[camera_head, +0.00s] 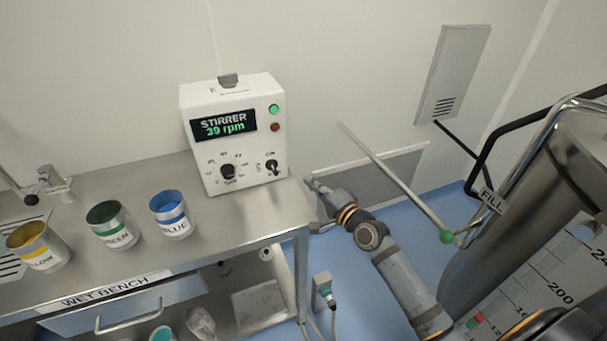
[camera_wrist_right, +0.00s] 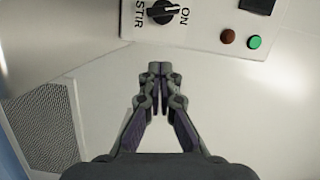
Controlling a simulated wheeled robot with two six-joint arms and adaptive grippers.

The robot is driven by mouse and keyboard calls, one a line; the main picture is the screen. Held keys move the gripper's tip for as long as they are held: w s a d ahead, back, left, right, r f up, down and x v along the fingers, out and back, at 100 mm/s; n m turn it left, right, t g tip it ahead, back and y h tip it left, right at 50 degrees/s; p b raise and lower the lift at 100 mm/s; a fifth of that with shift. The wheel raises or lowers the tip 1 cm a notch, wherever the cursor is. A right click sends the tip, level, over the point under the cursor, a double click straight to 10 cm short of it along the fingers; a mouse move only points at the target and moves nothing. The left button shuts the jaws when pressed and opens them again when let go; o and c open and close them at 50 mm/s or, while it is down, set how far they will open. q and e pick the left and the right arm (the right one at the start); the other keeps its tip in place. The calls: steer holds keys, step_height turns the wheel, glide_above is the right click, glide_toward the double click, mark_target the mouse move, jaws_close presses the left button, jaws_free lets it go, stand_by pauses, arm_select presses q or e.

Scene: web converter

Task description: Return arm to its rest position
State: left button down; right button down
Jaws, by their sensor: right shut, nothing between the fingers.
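My right arm (camera_head: 400,275) reaches up from the lower right in the head view. My right gripper (camera_head: 312,183) is at the right end of the wet bench, just beside the lower right of the white stirrer box (camera_head: 238,140). In the right wrist view my right gripper (camera_wrist_right: 159,68) is shut and empty, its tips just below the stirrer's black ON knob (camera_wrist_right: 163,12). I cannot tell if they touch the box. The stirrer's display reads 39 rpm, and its green lamp looks lit. My left gripper is not in view.
The wet bench (camera_head: 120,258) holds yellow (camera_head: 45,262), green (camera_head: 118,238) and blue (camera_head: 180,228) cans at the left. A large steel vessel (camera_head: 535,185) with a FILL lever (camera_head: 400,185) stands at right. A wall vent (camera_head: 380,185) is behind my arm. Blue floor shows between bench and vessel.

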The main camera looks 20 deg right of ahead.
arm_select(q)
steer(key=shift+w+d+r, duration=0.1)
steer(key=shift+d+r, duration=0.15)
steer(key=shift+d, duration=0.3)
arm_select(e)
steer(key=shift+s+d, duration=0.3)
steer(key=shift+s, duration=0.2)
steer(key=shift+s+d, duration=0.3)
steer(key=shift+s, duration=0.2)
steer(key=shift+d, duration=0.1)
